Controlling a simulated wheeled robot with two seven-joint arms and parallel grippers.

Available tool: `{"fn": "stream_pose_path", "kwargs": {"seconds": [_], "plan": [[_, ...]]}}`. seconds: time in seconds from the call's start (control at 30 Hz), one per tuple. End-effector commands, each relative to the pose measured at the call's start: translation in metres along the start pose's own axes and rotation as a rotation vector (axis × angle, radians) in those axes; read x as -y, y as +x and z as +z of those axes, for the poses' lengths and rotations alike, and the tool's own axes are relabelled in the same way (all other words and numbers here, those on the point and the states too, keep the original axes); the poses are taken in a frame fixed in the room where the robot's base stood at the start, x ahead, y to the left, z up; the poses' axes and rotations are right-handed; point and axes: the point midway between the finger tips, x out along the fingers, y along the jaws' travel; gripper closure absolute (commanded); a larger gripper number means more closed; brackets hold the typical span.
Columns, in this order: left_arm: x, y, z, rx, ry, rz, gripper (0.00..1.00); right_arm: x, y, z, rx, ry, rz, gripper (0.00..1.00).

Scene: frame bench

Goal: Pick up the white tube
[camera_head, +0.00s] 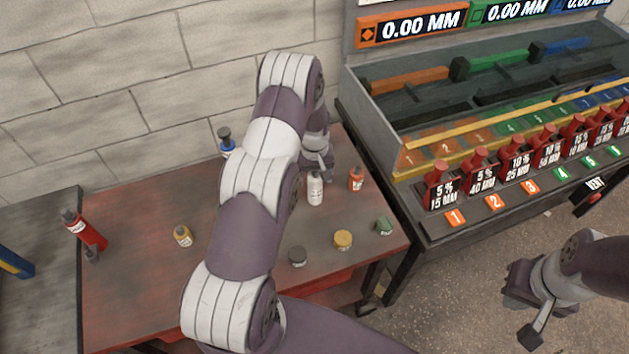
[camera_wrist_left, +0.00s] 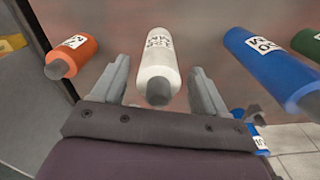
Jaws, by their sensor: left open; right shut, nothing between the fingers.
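The white tube (camera_head: 315,190) stands on the red bench top (camera_head: 135,215), with a grey cap and a printed label. In the left wrist view the white tube (camera_wrist_left: 159,62) lies between the two fingers of my left gripper (camera_wrist_left: 158,85), with a gap on each side. My left gripper (camera_head: 322,165) is open just behind the tube in the head view, partly hidden by my arm. My right gripper (camera_head: 520,310) is shut and empty, over the floor at the lower right.
An orange tube (camera_head: 356,179) stands right of the white one; a blue tube (camera_head: 227,143) is behind my arm.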

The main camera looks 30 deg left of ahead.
Motion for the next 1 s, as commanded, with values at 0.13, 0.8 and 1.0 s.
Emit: {"fn": "stream_pose_path", "kwargs": {"seconds": [0.13,0.8,1.0], "plan": [[0.0,0.014,-0.001,-0.002,0.0,0.001,0.27,0.0,-0.005,-0.001,0.001,0.0,0.0,1.0],[0.0,0.014,-0.001,-0.004,0.001,0.002,1.0,0.0,-0.004,0.0,0.001,0.0,0.0,1.0],[0.0,0.001,-0.002,-0.005,0.0,0.002,1.0,0.0,0.004,0.001,0.0,0.0,0.0,1.0]]}}
